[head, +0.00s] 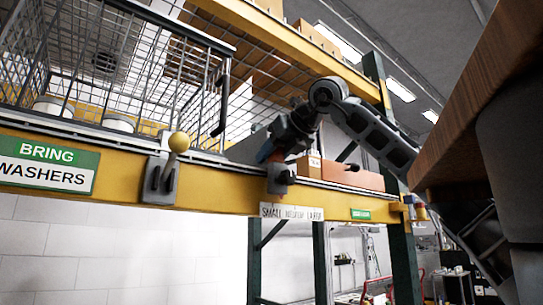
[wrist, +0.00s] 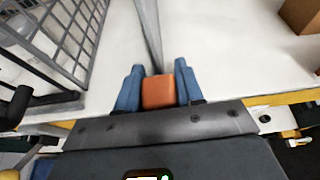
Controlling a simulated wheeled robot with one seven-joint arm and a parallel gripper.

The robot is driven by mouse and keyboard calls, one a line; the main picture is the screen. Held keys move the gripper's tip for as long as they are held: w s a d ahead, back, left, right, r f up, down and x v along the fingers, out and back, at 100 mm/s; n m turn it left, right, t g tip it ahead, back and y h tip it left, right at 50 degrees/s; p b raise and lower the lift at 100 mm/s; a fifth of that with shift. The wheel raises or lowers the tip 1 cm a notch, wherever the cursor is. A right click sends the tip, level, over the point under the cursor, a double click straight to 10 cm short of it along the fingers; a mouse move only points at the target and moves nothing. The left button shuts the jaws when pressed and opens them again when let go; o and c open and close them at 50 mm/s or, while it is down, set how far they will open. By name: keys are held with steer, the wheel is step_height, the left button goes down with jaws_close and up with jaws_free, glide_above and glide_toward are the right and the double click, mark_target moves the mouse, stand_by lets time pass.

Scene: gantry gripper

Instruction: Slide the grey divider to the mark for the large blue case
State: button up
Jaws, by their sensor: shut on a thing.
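The grey divider (head: 243,149) stands on the shelf in the head view, partly behind my arm. In the wrist view the divider (wrist: 150,30) is a thin upright panel running away from my gripper. My gripper (wrist: 158,88) is shut on its orange handle block (wrist: 158,92), with a blue finger on each side. In the head view my gripper (head: 268,154) is at the shelf's front edge. A white label strip (head: 291,212) reading small, medium, large hangs below; the divider's front is above its left part. I see no large blue case.
A wire basket (wrist: 70,32) stands left of the divider. A lever with a yellow knob (head: 179,142) is on the yellow beam (head: 225,199). A brown box (wrist: 303,14) is at the right on the shelf; the white shelf surface (wrist: 225,50) between is clear.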

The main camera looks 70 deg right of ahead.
jaws_close()
steer(key=s+d, duration=0.2)
steer(key=d, duration=0.2)
steer(key=s+d, duration=0.3)
steer(key=d, duration=0.1)
steer(key=s+d, duration=0.2)
steer(key=d, duration=0.2)
steer(key=shift+s+p, duration=0.15)
steer(key=shift+p, duration=0.15)
steer(key=o, duration=1)
jaws_free()
steer(key=b+v, duration=0.1)
steer(key=v, duration=0.7)
